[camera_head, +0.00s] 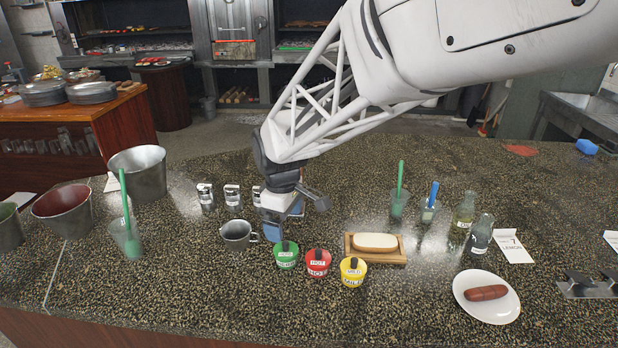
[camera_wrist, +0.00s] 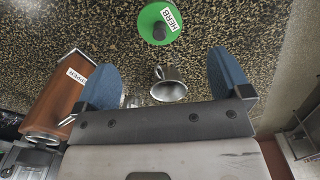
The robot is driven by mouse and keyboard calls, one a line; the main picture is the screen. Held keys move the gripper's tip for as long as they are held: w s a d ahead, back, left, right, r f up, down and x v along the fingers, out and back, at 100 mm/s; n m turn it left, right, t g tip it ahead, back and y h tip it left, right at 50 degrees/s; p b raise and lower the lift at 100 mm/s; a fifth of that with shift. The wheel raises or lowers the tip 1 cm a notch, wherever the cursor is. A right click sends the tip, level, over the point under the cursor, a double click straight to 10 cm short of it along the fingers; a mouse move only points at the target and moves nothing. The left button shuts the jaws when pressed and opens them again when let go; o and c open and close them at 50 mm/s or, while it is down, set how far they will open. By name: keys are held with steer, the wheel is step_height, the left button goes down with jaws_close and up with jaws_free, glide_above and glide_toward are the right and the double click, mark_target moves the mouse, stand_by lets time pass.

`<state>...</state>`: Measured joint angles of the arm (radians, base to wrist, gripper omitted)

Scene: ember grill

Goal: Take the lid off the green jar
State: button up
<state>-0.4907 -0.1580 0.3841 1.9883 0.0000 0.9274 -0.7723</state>
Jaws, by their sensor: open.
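The green jar (camera_head: 286,261) stands upright on the speckled counter, leftmost in a row of three small jars. Its green lid, with a dark knob and a white label, is on it. In the wrist view the round green lid (camera_wrist: 150,28) shows at the top, its label reading HERB. My gripper (camera_head: 284,224) is just behind and above the green jar, pointing down. Its two blue fingers are wide apart with nothing between them, and the lid lies beyond the fingertips (camera_wrist: 163,66) in the wrist view.
The counter in front is clear.

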mark_target(286, 242)
steer(key=shift+f, duration=0.1)
steer(key=shift+f, duration=1.2)
steer(key=shift+f, duration=0.1)
steer(key=shift+f, duration=2.5)
steer(key=shift+c, duration=0.4)
steer(key=c, duration=0.9)
